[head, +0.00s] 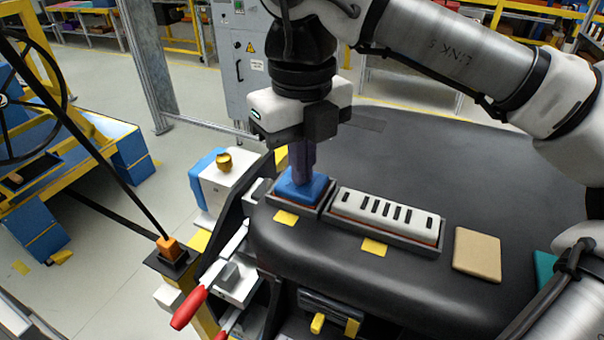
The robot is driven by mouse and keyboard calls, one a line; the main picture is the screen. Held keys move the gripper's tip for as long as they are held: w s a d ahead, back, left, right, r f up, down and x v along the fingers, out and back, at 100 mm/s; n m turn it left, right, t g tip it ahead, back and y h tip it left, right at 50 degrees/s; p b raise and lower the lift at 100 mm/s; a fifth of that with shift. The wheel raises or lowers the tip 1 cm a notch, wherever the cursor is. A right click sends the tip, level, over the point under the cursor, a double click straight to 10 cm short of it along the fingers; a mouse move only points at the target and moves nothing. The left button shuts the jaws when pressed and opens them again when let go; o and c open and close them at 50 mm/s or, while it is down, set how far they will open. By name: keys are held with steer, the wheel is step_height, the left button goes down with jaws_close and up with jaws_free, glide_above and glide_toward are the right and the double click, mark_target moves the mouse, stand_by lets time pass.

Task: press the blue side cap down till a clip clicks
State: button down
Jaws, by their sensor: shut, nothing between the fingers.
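The blue side cap (293,193) sits in a dark square frame at the left end of the black dashboard module (390,150). My gripper (303,182) is shut and empty. It points straight down over the cap, and its fingertips are at the cap's top. They look in contact, but I cannot tell how hard they press. The fingers hide part of the cap's top and its back side. No clip shows, and I cannot tell how far down the cap is seated.
Right of the cap is a white slotted vent panel (385,215) in a dark frame, then a tan pad (477,254) and a teal piece (545,272). Red-handled clamps (189,307) and a white block with a brass knob (224,162) stand at the left edge.

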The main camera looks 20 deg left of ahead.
step_height(320, 180, up, 6)
steer(key=p, duration=0.4)
steer(key=shift+w+f+p, duration=0.1)
steer(key=shift+p, duration=0.25)
steer(key=shift+r, duration=1.05)
